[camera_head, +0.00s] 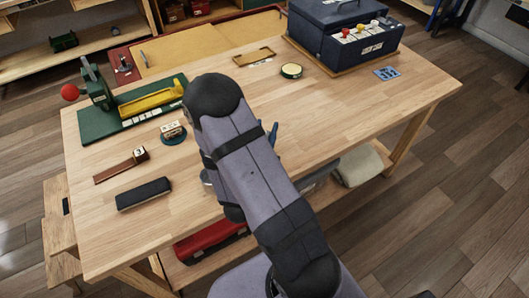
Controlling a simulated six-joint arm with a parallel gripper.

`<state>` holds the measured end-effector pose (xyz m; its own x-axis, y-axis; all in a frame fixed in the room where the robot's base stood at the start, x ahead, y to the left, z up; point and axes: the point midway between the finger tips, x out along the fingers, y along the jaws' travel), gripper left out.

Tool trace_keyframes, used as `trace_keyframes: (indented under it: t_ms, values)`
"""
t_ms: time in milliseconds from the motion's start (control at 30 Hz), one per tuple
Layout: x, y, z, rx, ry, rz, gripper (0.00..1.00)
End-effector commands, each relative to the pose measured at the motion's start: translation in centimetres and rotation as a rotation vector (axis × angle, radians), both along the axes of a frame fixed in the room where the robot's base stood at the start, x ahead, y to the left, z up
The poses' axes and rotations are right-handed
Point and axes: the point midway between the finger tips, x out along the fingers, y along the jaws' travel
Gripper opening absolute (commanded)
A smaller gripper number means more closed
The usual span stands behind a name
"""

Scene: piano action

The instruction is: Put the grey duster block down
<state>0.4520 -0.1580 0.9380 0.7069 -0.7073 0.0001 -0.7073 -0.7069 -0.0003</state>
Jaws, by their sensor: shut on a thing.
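A long dark grey block (145,194) with a black top lies flat on the wooden workbench, near its front left edge. It looks like a duster block, but I cannot tell for sure that it is the grey one named. My arm rises from the bottom and bends over the middle of the bench. My gripper is hidden behind the arm, so its jaws and anything in them do not show. A small blue piece (272,133) peeks out at the arm's right side; I cannot tell what it belongs to.
The wooden workbench (330,115) has free room right of my arm. A green board (100,125) with a yellow piece, a brown strip (120,167) and a small round green stand (173,138) lie left. A blue box (340,35), round tin (291,71) and blue card (386,73) are behind.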

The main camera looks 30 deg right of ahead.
Motion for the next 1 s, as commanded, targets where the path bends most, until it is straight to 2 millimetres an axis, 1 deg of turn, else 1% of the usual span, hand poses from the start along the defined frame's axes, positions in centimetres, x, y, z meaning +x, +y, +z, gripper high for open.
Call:
trace_keyframes:
  t_ms: [33, 233, 333, 567, 667, 900, 1000]
  values:
    - [-0.1, 0.0, -0.9, -0.001, 0.004, 0.000, 0.05]
    - [0.0, 0.0, -3.0, -0.001, 0.003, 0.001, 0.05]
    - [0.0, 0.0, -3.6, 0.000, 0.001, 0.001, 0.05]
    - [0.0, 0.0, -3.9, 0.000, -0.001, 0.001, 0.05]
    - [0.0, 0.0, -4.3, -0.001, 0.001, 0.001, 0.05]
    - [0.0, 0.0, -6.8, -0.001, 0.002, 0.001, 0.05]
    - [0.0, 0.0, -7.6, -0.001, 0.001, 0.001, 0.05]
